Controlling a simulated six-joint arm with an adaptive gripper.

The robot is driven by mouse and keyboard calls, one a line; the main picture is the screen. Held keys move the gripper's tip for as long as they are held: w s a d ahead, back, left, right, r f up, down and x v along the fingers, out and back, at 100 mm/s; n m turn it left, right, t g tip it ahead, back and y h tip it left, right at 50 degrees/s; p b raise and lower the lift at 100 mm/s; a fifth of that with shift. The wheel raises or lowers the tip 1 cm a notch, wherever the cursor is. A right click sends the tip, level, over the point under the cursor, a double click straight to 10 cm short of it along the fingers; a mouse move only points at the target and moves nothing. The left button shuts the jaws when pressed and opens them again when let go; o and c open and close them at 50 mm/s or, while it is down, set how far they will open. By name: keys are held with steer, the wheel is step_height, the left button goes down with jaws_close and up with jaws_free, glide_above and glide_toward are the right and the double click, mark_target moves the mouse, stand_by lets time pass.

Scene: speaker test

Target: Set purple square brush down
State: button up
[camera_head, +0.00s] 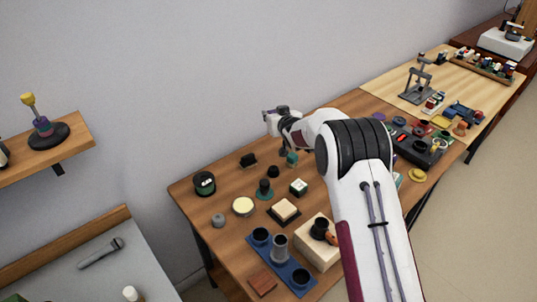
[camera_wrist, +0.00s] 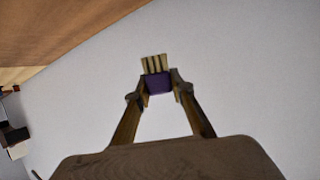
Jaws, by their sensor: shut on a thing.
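The purple square brush (camera_wrist: 158,83) is in the wrist view, with a purple block body and pale tan bristle-like strips at its far end. My gripper (camera_wrist: 160,87) is shut on its purple body, one finger on each side. In the head view my gripper (camera_head: 270,116) is raised in front of the wall, above the back of the brown table (camera_head: 222,222). The brush is too small there to tell apart from the fingers. In the wrist view, plain wall lies behind the brush and nothing is seen touching it except the fingers.
Below my gripper stand a black block (camera_head: 248,160) and a teal item (camera_head: 292,160). A bare patch lies at the table's back left. My arm hides part of the table.

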steer(key=shift+s+a+f+y, duration=0.15)
steer(key=shift+s+a+f, duration=0.2)
steer(key=shift+f, duration=0.3)
steer(key=shift+s+a+f+y, duration=0.15)
steer(key=shift+s+a+f, duration=0.1)
steer(key=shift+s+f, duration=0.3)
steer(key=shift+w+f, duration=0.1)
steer(key=shift+f, duration=0.05)
steer(key=shift+f, duration=3.1)
steer(key=shift+f, duration=1.85)
steer(key=shift+f, duration=0.15)
steer(key=o, duration=1.1)
steer(key=shift+c, duration=0.2)
